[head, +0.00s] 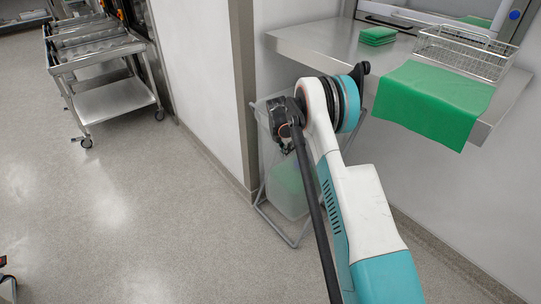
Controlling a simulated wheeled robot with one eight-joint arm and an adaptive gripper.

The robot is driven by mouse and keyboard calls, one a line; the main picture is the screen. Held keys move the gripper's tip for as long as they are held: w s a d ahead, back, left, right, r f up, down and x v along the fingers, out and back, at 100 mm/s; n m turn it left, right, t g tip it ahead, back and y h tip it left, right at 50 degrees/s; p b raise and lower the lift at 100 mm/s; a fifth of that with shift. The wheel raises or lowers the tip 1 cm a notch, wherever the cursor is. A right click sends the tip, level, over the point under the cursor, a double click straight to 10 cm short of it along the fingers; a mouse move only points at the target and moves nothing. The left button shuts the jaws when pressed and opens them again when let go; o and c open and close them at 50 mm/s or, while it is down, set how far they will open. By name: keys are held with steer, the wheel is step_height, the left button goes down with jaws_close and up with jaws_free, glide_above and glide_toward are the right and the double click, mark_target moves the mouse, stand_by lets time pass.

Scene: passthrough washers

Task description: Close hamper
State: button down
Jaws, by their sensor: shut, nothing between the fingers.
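The hamper (288,188) stands on the floor against the wall below the steel counter. It has a grey tube frame and a pale translucent bag with something green inside. My arm crosses in front of it and covers much of its upper right side. My gripper (285,147) is dark and small in the head view, over the hamper's upper part. It is shut and empty. I cannot tell whether it touches the hamper. The hamper's lid is mostly hidden behind my arm, so its position is unclear.
A steel counter (330,50) holds a folded green cloth stack (377,36), a wire basket (462,52) and a green cloth (436,100) draped over its edge. A wheeled steel cart (115,101) stands at the upper left.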

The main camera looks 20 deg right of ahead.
steer(key=w+d, duration=0.2)
steer(key=d, duration=0.5)
steer(key=shift+w+d, duration=0.25)
steer(key=shift+d, duration=0.1)
steer(key=shift+r, duration=0.15)
